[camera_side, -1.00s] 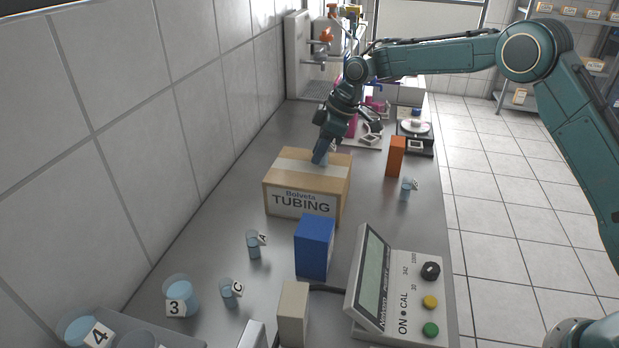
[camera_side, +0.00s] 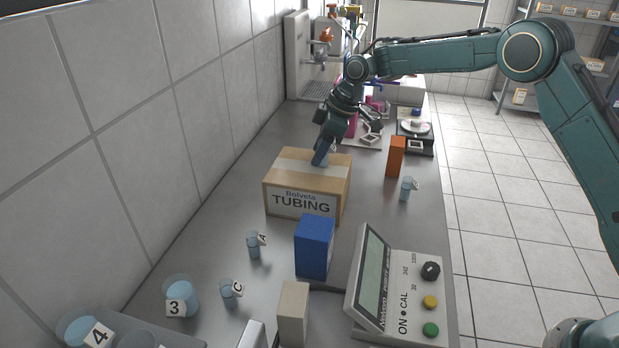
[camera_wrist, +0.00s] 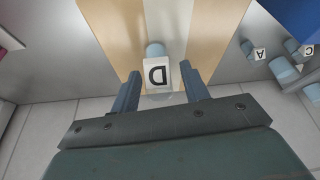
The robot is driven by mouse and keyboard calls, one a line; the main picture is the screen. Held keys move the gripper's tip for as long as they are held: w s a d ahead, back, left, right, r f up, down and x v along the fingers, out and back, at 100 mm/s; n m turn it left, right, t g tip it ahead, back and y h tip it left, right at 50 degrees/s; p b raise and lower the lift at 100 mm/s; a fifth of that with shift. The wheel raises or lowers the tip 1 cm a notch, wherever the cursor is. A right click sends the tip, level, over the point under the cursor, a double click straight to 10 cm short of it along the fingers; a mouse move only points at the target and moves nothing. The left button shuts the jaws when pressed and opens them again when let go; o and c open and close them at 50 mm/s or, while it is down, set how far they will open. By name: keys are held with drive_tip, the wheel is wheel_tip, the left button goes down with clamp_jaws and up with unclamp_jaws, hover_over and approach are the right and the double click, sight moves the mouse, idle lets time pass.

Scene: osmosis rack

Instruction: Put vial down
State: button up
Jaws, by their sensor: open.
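A vial with a white tag marked D (camera_wrist: 156,76) stands on top of the cardboard box (camera_wrist: 220,30) in the wrist view. The box, labelled TUBING, also shows in the side view (camera_side: 283,180). My gripper (camera_wrist: 160,88) is open, with one finger on each side of the vial's tag; a gap shows beside the tag on both sides. In the side view my gripper (camera_side: 321,160) is low over the box top and mostly hides vial D.
Vial A (camera_side: 253,244), vial C (camera_side: 229,292) and another small vial (camera_side: 406,189) stand on the bench. A blue block (camera_side: 315,247), an orange block (camera_side: 396,157), beaker 3 (camera_side: 181,296) and a meter (camera_side: 405,295) are around the box. Bare bench lies left of the box.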

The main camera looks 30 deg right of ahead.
drive_tip(key=v, duration=1.1)
drive_tip(key=shift+d+r, duration=0.15)
drive_tip(key=shift+r, duration=0.2)
drive_tip(key=shift+s, duration=0.1)
drive_tip(key=s+d+r+m+t, duration=0.1)
drive_tip(key=s+r+m, duration=0.15)
drive_tip(key=s, duration=0.45)
drive_tip(key=s+d+r+m+h, duration=0.1)
drive_tip(key=s+r, duration=0.3)
drive_tip(key=s, duration=0.2)
drive_tip(key=s+d+r+m+t, duration=0.1)
drive_tip(key=s+r+m, duration=0.15)
drive_tip(key=s, duration=0.45)
drive_tip(key=s+d+f+m+h, duration=0.1)
drive_tip(key=s+d+f+m, duration=0.1)
drive_tip(key=s, duration=0.8)
drive_tip(key=s+d+f+m+t+h, duration=0.1)
drive_tip(key=s+f, duration=0.3)
drive_tip(key=s, duration=0.7)
drive_tip(key=shift+d+m+h, duration=0.3)
drive_tip(key=shift+d+m, duration=0.6)
